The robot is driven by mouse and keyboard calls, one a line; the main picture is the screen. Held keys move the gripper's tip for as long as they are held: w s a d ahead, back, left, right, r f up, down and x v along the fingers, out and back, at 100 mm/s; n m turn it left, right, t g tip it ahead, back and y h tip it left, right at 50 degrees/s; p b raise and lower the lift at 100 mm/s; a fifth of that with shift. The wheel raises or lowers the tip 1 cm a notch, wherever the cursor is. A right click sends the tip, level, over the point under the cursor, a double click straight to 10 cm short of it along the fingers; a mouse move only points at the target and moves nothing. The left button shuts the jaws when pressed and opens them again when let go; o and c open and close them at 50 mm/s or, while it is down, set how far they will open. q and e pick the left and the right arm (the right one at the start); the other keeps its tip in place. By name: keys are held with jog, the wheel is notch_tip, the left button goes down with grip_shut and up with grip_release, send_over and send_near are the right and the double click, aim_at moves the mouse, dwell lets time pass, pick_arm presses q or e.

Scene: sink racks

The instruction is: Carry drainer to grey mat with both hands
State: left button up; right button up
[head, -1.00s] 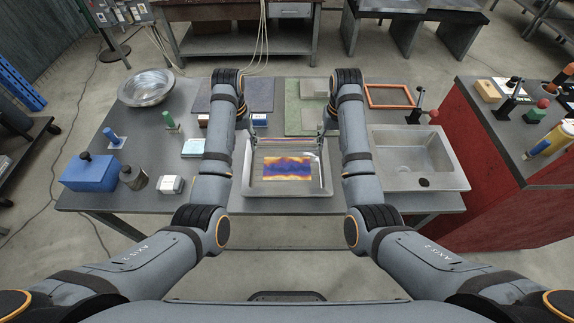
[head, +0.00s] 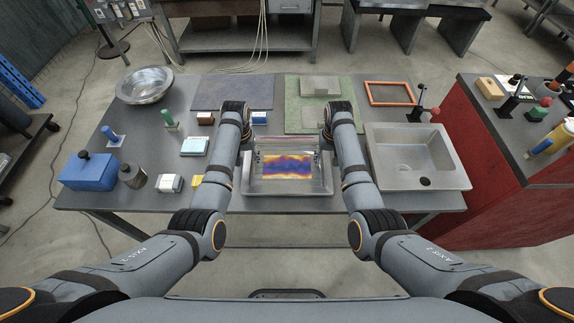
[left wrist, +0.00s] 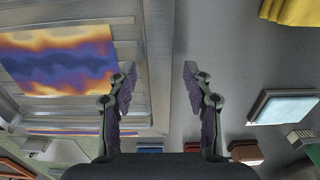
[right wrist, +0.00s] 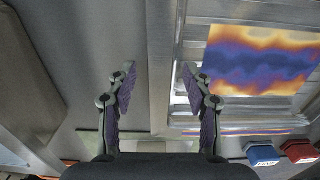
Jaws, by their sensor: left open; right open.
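The drainer (head: 287,188) is a shallow rectangular metal tray with a purple and orange patterned sheet inside, at the middle front of the table. My left gripper (head: 257,157) is open at its left side. In the left wrist view, the drainer's rim (left wrist: 157,70) shows between the parted fingers (left wrist: 158,82). My right gripper (head: 317,157) is open at its right side. In the right wrist view, the rim (right wrist: 160,70) also runs between the fingers (right wrist: 160,82). I cannot tell how far the fingertips reach down. The grey mat (head: 225,90) lies flat at the back left.
A green mat (head: 300,100) with grey blocks lies behind the drainer. The sink (head: 380,150) stands close on the right. A light-blue-topped box (head: 195,146) and a yellow item (head: 196,181) are to the left. The grey mat's visible surface is clear.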

pick_arm(q)
jog(key=shift+c, duration=0.4)
pick_arm(e)
jog(key=shift+c, duration=0.4)
pick_arm(q)
grip_shut()
pick_arm(e)
grip_shut()
pick_arm(q)
jog(key=shift+r, duration=0.1)
pick_arm(e)
jog(key=shift+r, duration=0.1)
